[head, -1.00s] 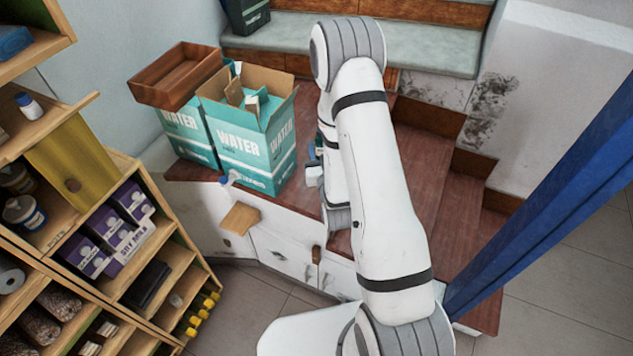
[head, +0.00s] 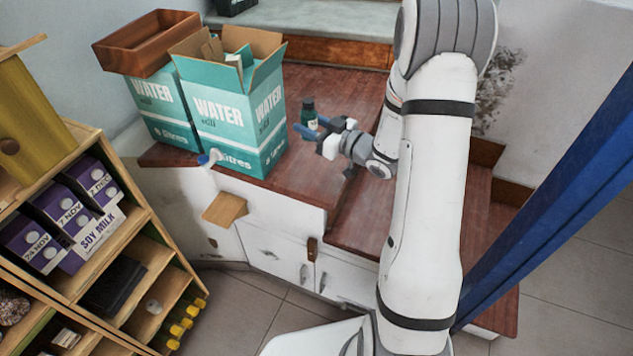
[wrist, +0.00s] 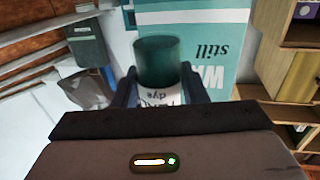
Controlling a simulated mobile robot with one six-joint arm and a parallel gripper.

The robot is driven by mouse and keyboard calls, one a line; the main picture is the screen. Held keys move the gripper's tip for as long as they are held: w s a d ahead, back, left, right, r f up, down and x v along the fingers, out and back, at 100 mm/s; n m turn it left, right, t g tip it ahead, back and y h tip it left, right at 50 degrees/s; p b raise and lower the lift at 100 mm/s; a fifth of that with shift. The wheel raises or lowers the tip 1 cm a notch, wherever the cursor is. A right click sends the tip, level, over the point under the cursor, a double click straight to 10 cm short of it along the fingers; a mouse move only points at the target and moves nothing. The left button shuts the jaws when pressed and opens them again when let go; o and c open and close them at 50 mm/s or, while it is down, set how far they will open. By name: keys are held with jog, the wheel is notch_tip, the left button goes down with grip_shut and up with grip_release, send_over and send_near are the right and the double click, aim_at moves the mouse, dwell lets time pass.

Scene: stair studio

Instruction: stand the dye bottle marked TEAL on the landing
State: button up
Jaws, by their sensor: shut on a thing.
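The dye bottle (head: 310,113) is small and dark teal-green with a dark cap. My gripper (head: 319,127) is shut on it, its blue fingers on either side. In the wrist view the bottle (wrist: 157,62) sits between the fingertips, its white label upside down and partly hidden; "dye" can be read, but not the colour name. The bottle looks upright in the head view, over the brown wooden landing (head: 300,180), right of the water boxes. I cannot tell whether its base touches the wood.
Two teal water boxes stand on the landing's left, the front one (head: 225,125) open; a brown wooden tray (head: 150,45) rests on the rear one. A blue-capped bottle (head: 210,158) lies near the front edge. A shelf (head: 150,240) is at left, a blue post (head: 545,200) at right.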

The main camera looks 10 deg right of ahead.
jog(key=shift+s+d+f+y, duration=0.2)
jog(key=shift+f+y, duration=0.1)
jog(key=shift+f, duration=0.1)
jog(key=shift+s+f+b, duration=0.1)
jog(key=shift+f+b, duration=0.2)
jog(key=shift+n+g, duration=0.3)
notch_tip(320, 180, down, 9)
jog(key=shift+f, duration=0.1)
jog(key=shift+f+b, duration=0.2)
jog(key=shift+b, duration=0.2)
jog(key=o, duration=1.1)
jog(key=shift+r, duration=0.1)
